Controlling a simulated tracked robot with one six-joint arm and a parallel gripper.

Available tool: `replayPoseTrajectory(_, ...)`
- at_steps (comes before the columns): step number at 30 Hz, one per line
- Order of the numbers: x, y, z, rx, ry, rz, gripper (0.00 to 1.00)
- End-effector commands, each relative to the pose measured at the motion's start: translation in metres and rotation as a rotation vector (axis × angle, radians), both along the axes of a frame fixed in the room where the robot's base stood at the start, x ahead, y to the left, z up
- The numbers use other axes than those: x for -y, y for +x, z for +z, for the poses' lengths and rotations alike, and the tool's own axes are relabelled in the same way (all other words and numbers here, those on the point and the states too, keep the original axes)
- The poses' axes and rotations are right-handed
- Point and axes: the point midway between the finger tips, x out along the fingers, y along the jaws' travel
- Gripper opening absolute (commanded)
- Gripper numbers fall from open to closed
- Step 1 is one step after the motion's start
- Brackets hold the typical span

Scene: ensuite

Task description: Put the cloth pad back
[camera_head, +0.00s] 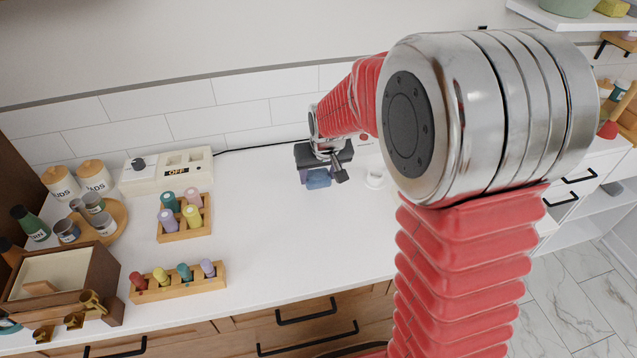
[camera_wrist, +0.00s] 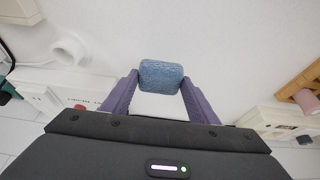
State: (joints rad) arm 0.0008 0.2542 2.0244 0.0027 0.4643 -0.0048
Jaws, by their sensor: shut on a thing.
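The blue cloth pad (camera_wrist: 161,76) sits between the two purple fingers of my gripper (camera_wrist: 159,88) in the wrist view. My gripper is shut on it, with the pad at the fingertips. In the head view, my gripper (camera_head: 317,176) is over the back middle of the white counter (camera_head: 275,215), and the blue pad (camera_head: 318,181) shows below its dark body. I cannot tell whether the pad touches the counter.
A small white round holder (camera_head: 375,178) stands just right of my gripper. A white box marked OFF (camera_head: 163,172) stands at the back left. Wooden racks of coloured bottles (camera_head: 178,284), a jar tray (camera_head: 121,218) and a wooden box (camera_head: 98,272) fill the left. The counter's middle is clear.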

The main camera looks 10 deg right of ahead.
Motion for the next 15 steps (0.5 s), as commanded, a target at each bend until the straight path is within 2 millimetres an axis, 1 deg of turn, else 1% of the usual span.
replayPoseTrajectory(3, 0.0, -0.001, -0.015, -0.004, 0.0, 0.0, 0.26)
replayPoseTrajectory(7, 0.0, -0.001, -0.03, -0.003, 0.0, 0.0, 0.26)
replayPoseTrajectory(10, 0.0, -0.001, -0.034, -0.002, 0.0, 0.0, 0.26)
replayPoseTrajectory(15, 0.0, -0.001, -0.034, -0.001, 0.0, -0.001, 0.26)
